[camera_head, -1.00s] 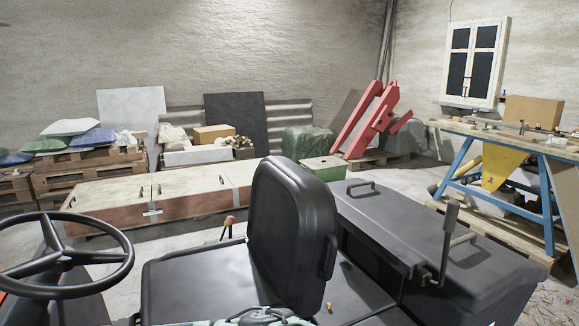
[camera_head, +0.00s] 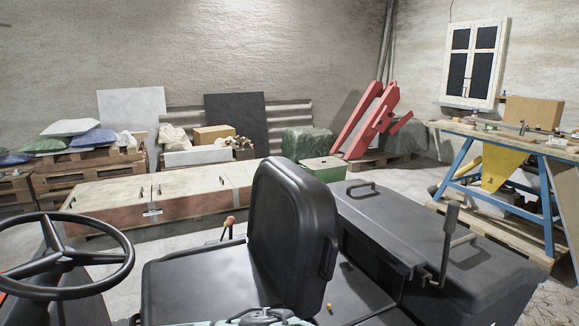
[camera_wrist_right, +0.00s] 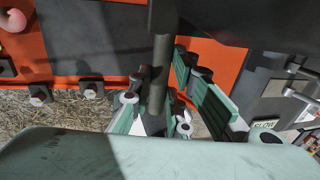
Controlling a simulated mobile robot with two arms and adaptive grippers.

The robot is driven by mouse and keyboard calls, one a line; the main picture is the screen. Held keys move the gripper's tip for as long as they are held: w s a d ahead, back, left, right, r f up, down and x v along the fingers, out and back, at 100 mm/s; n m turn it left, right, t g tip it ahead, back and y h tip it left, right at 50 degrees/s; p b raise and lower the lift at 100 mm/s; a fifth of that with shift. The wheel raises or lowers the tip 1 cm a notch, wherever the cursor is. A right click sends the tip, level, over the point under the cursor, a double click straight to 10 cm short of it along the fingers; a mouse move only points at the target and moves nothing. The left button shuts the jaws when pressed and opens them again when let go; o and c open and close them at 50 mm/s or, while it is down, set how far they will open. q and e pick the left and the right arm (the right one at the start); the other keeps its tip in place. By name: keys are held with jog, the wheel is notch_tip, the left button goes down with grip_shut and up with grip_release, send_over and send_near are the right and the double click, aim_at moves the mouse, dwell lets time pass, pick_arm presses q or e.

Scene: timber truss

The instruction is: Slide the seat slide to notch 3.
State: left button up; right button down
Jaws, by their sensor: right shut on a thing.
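The black seat has its cushion (camera_head: 190,285) and tall backrest (camera_head: 290,215) in the middle of the head view. The seat slide's rail and notches cannot be made out, so its notch cannot be read. In the right wrist view, my right gripper (camera_wrist_right: 165,118) has its teal-padded fingers shut on a dark upright bar (camera_wrist_right: 161,70). The bar runs up towards a dark edge at the top; I cannot tell what it joins. A teal part of my arm shows at the bottom of the head view. My left gripper is in neither view.
A steering wheel (camera_head: 65,255) stands left of the seat. An orange-knobbed lever (camera_head: 230,222) rises behind the cushion. A black box (camera_head: 430,250) with handles stands right of the backrest.

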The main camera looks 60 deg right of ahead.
jog(key=shift+s+d+p, duration=0.2)
jog(key=shift+d+p, duration=0.1)
jog(key=shift+d, duration=0.1)
jog(key=shift+s+d, duration=0.35)
jog(key=shift+s+d+p, duration=0.3)
jog(key=shift+d+p, duration=0.15)
jog(key=shift+p, duration=0.35)
jog(key=shift+s+d, duration=0.25)
jog(key=shift+d, duration=0.05)
jog(key=c, duration=1.3)
grip_release()
jog(key=shift+w+a, duration=0.1)
jog(key=shift+c, duration=0.2)
jog(key=shift+r+p, duration=0.1)
jog(key=shift+p, duration=0.2)
jog(key=r+p, duration=0.4)
jog(key=a+r+p, duration=0.1)
jog(key=p, duration=0.1)
jog(key=shift+w+r, duration=0.35)
jog(key=shift+r, duration=0.05)
